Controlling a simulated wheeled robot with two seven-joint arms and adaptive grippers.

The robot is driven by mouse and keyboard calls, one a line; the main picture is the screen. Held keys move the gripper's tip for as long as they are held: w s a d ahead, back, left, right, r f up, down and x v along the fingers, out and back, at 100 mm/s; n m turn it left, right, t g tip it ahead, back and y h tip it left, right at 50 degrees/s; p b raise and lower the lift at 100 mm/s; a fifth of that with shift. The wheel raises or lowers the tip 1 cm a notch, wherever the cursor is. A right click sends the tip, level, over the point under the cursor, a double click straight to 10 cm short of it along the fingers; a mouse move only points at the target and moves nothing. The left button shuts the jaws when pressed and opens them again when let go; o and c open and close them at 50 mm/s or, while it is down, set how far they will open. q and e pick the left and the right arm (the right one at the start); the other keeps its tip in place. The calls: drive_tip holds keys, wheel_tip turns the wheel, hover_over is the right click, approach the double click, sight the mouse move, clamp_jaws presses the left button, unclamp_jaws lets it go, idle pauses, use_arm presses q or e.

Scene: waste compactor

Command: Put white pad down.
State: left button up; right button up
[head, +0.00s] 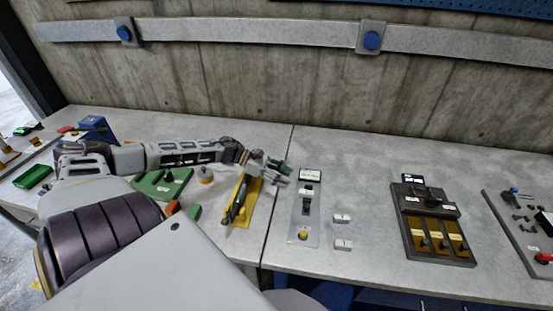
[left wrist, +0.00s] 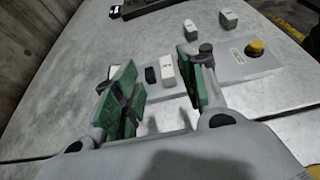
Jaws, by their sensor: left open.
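My left gripper (head: 280,170) is open, with green finger pads, and points right towards a grey panel (head: 300,218). In the left wrist view the open fingers (left wrist: 162,92) have a small white block (left wrist: 167,68) between and beyond them, with a gap on either side. This white block (head: 308,193) appears to be on the panel, beside black parts; exact contact cannot be told. Two more small white blocks, one farther back (head: 342,218) and one nearer the front (head: 343,244), stand on the table right of the panel. My right gripper is not in view.
The panel has a yellow knob (head: 303,235) and a label at its back. A yellow stand (head: 242,203) with a dark tool lies below my gripper. A dark box with yellow slots (head: 432,225) stands to the right. Bare table lies between it and the white blocks.

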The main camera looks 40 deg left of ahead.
use_arm(q)
drive_tip(key=shift+p+v, duration=0.6)
drive_tip(key=shift+v, duration=0.8)
drive_tip(key=shift+s, duration=0.1)
